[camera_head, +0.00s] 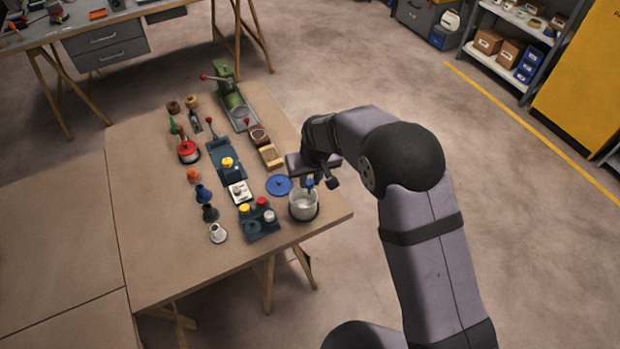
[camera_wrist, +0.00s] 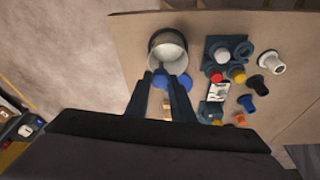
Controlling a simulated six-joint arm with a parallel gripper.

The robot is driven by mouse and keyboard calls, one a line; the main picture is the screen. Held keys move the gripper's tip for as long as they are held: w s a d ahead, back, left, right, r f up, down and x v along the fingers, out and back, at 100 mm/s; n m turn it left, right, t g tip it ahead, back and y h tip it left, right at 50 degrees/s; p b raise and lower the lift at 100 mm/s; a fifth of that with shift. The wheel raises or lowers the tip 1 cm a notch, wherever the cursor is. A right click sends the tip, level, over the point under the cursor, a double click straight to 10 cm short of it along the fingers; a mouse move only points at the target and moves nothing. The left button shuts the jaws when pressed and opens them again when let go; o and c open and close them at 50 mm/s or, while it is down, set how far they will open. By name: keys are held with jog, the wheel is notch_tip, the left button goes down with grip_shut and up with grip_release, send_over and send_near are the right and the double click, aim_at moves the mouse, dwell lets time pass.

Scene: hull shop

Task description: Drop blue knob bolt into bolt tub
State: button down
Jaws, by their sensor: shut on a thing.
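My gripper (camera_head: 318,183) is at the right end of the workbench, shut on the blue knob bolt (camera_head: 310,183). The bolt is held just above the open mouth of the bolt tub (camera_head: 303,211), a pale round tub with a dark base. In the wrist view the blue knob (camera_wrist: 159,79) shows between the fingertips of my gripper (camera_wrist: 159,74). The tub (camera_wrist: 167,47) lies just beyond them there, with a pale inside. The bolt's lower part is hard to make out.
A blue disc (camera_head: 279,185) lies left of the tub. A dark block with red, yellow and white knobs (camera_head: 261,229) stands beside the tub. Several loose knobs stand farther left. A green press (camera_head: 233,104) is at the back. The bench's right edge is close to the tub.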

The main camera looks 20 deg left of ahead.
aim_at(311, 187)
jog(key=shift+f+b, duration=1.7)
jog(key=shift+f, duration=1)
jog(key=c, duration=1.5)
grip_release()
jog(key=shift+o, duration=0.2)
jog(key=shift+r, duration=0.1)
jog(key=shift+b+v, duration=1.15)
jog(key=shift+v, duration=2.45)
